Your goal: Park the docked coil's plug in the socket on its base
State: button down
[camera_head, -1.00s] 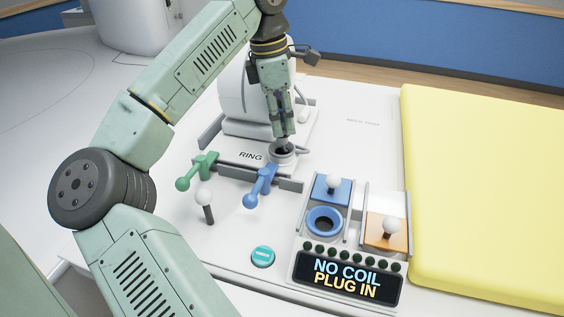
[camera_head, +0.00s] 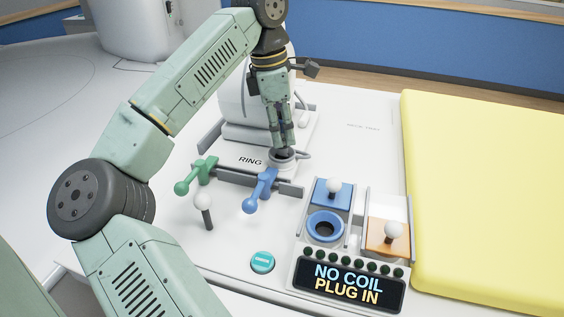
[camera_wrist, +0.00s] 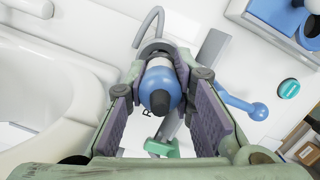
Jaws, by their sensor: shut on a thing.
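The docked coil (camera_head: 236,104) is a white ring-shaped body on a pale base marked RING (camera_head: 250,161). The socket (camera_head: 281,164) is a grey round collar at the base's right front corner, with a cable beside it. My gripper (camera_head: 283,149) points down at the collar, its fingertips at the collar's mouth. In the wrist view, my gripper (camera_wrist: 164,98) is shut on the plug (camera_wrist: 161,80), which is blue with a white band and a dark end. The collar shows behind the plug. How deep the plug sits in it is hidden.
A blue lever (camera_head: 260,190) and a green lever (camera_head: 196,176) stand at the base's front edge, close to the gripper. A white-knobbed stick (camera_head: 205,207), blue port (camera_head: 324,225) and orange slider panel (camera_head: 386,234) lie nearer. The display (camera_head: 347,281) reads NO COIL PLUG IN. A yellow pad (camera_head: 485,185) lies right.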

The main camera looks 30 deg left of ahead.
jog(key=shift+f+b, duration=0.75)
jog(key=shift+f, duration=0.45)
jog(key=c, duration=1.3)
grip_release()
jog(key=shift+r, duration=0.15)
jog(key=r, duration=0.4)
jog(key=a+r, duration=0.1)
jog(key=r, duration=0.2)
jog(key=shift+s+r, duration=0.1)
jog(key=shift+s, duration=0.25)
